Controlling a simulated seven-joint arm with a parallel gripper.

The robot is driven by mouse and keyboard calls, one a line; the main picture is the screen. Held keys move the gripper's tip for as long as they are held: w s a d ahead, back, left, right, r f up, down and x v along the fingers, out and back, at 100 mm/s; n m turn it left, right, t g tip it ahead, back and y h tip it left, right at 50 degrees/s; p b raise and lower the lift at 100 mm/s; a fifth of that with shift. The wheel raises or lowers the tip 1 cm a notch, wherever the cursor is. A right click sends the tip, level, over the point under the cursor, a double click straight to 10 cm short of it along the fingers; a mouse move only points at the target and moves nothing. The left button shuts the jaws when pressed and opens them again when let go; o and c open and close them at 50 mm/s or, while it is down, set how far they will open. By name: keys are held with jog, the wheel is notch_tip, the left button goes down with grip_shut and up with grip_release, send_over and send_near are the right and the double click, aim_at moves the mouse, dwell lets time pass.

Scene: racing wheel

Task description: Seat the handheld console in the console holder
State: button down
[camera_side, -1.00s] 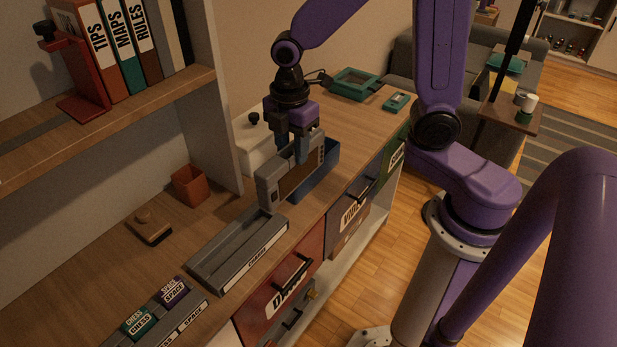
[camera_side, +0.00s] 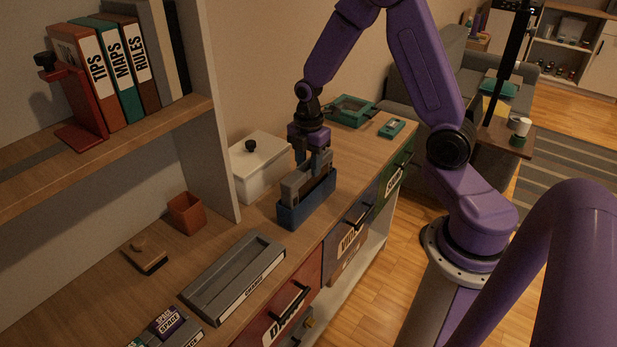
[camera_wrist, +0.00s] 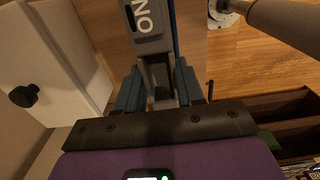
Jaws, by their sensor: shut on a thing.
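The handheld console (camera_side: 297,187) is a grey slab standing on its long edge. My gripper (camera_side: 318,162) is above it, shut on its upper part. The console's lower part is hidden inside the blue open-topped console holder (camera_side: 305,213), and its upper part stands above the rim. I cannot tell whether it touches the bottom. In the wrist view, my gripper (camera_wrist: 157,88) has its two fingers on either side of the grey console (camera_wrist: 158,70), and a blue holder wall (camera_wrist: 175,30) shows beside it. White letters show on grey at the top of that view.
A white box with a black knob (camera_side: 262,165) stands behind the holder. An empty grey tray (camera_side: 235,275) lies in front, with a brown cup (camera_side: 186,213) to its left. Drawer handles stick out along the counter's front. Teal items lie farther back.

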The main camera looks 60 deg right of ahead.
jog(key=shift+f, duration=1.95)
jog(key=shift+f, duration=0.1)
jog(key=c, duration=0.7)
grip_release()
notch_tip(320, 180, up, 12)
jog(key=s+a+r+m, duration=0.2)
jog(key=s+a+r, duration=0.1)
jog(key=s+a, duration=0.7)
jog(key=s+a+m, duration=0.1)
jog(key=s, duration=0.6)
jog(key=s+a+r+m, duration=0.1)
jog(key=s+m, duration=0.1)
jog(key=s, duration=0.5)
jog(key=shift+s+a+r, duration=0.25)
jog(key=shift+s, duration=0.1)
